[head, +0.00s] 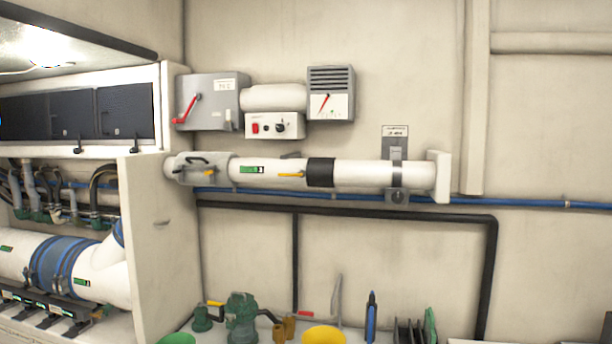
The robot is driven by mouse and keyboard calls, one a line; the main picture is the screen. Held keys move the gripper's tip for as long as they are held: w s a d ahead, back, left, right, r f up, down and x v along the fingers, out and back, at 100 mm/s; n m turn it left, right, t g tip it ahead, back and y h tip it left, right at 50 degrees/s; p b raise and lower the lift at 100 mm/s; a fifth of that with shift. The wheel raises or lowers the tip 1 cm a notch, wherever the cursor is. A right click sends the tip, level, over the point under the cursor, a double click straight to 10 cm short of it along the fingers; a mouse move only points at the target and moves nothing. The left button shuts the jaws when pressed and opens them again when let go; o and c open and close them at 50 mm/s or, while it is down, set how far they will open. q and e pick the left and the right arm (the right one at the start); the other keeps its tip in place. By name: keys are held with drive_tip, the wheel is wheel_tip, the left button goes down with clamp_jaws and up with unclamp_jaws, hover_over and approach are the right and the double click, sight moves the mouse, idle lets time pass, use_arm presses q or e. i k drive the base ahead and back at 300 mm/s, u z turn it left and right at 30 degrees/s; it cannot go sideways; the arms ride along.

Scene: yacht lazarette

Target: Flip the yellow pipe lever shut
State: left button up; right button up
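A small yellow lever (289,174) sits on the front of the white horizontal pipe (368,174) on the back wall, left of a black band. It lies roughly along the pipe. Its pivot is too small to make out, so I cannot tell whether it is open or shut. A second yellow handle (215,304) shows low down, by the green valve fittings (241,318). Neither of my grippers is in view.
Above the pipe are a grey box with a red handle (212,101), a switch panel (274,126) and a gauge box (331,93). A blue line (520,202) runs below the pipe. Tools and a yellow round object (323,335) stand along the bottom. The right wall is mostly clear.

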sight(302, 173)
drive_tip(key=z, duration=0.25)
drive_tip(key=i, duration=0.65)
drive_tip(key=u, duration=1.8)
drive_tip(key=k, duration=1.1)
drive_tip(key=z, duration=0.2)
drive_tip(key=i, duration=0.95)
drive_tip(key=z, duration=0.1)
